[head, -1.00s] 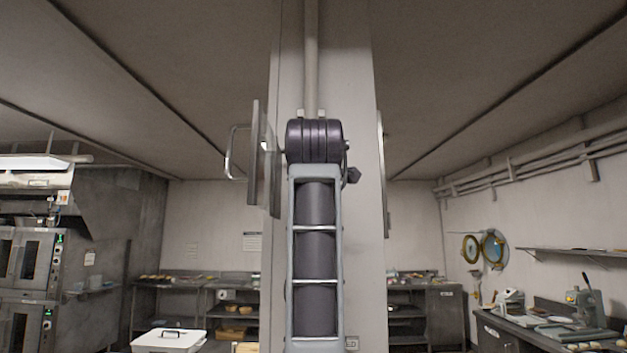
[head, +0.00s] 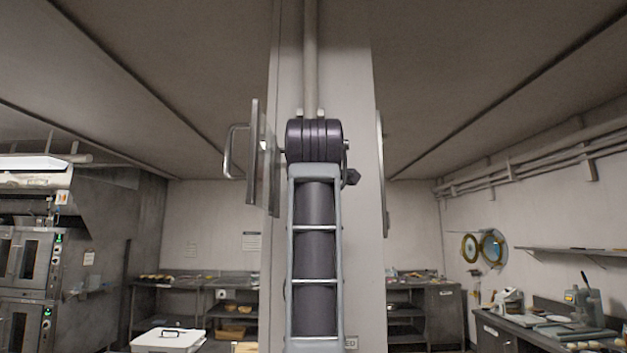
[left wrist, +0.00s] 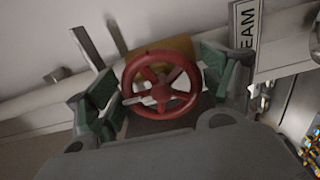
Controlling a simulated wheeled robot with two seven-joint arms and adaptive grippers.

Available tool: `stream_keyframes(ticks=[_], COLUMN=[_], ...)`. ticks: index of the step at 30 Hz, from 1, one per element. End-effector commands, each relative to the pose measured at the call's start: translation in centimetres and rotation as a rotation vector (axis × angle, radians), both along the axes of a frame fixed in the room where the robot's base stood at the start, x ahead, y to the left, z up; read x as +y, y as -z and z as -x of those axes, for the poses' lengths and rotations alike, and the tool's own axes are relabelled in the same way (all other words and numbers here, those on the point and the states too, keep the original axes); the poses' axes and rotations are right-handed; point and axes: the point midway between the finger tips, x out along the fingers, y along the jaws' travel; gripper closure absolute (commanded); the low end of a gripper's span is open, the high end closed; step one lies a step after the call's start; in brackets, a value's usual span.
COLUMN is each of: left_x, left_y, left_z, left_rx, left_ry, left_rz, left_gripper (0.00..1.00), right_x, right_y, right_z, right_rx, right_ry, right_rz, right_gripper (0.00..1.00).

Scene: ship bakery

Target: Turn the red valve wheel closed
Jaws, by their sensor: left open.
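A red valve wheel (left wrist: 161,84) with spokes shows in the middle of the left wrist view, nearly face on. My left gripper (left wrist: 155,77) is open, with one green-padded finger at the wheel's left and the other at its right. The wheel lies between the two fingers in the picture. I cannot tell whether either pad touches the rim. A pale bar crosses the wheel's lower left part. The wheel cannot be made out in the head view. My right gripper is in neither view.
A brownish yellow plate (left wrist: 178,47) is behind the wheel, and a sign ending in "EAM" (left wrist: 246,25) is at its upper right. In the head view a pale pillar (head: 361,105) stands in the centre. Ovens (head: 28,265) are at left, a counter (head: 497,327) at right.

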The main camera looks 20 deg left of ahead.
Motion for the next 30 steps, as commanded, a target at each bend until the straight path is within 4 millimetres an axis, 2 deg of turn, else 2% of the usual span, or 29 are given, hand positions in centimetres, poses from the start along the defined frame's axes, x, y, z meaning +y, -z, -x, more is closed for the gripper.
stream_keyframes(ticks=[5, 11, 30], left_x=[-0.1, -0.5, -3.0], left_y=[-0.1, -0.1, 0.0], left_z=[0.4, 1.8, 10.2], left_rx=[-0.002, -0.002, -0.001], left_ry=[-0.001, -0.001, 0.0], left_rz=[0.0, 0.0, 0.0], left_gripper=[0.19, 0.19, 0.19], right_x=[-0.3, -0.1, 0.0], right_y=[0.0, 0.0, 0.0], right_z=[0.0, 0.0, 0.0], right_rx=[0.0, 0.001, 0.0], right_ry=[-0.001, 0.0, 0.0], right_rz=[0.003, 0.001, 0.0], right_gripper=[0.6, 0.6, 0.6])
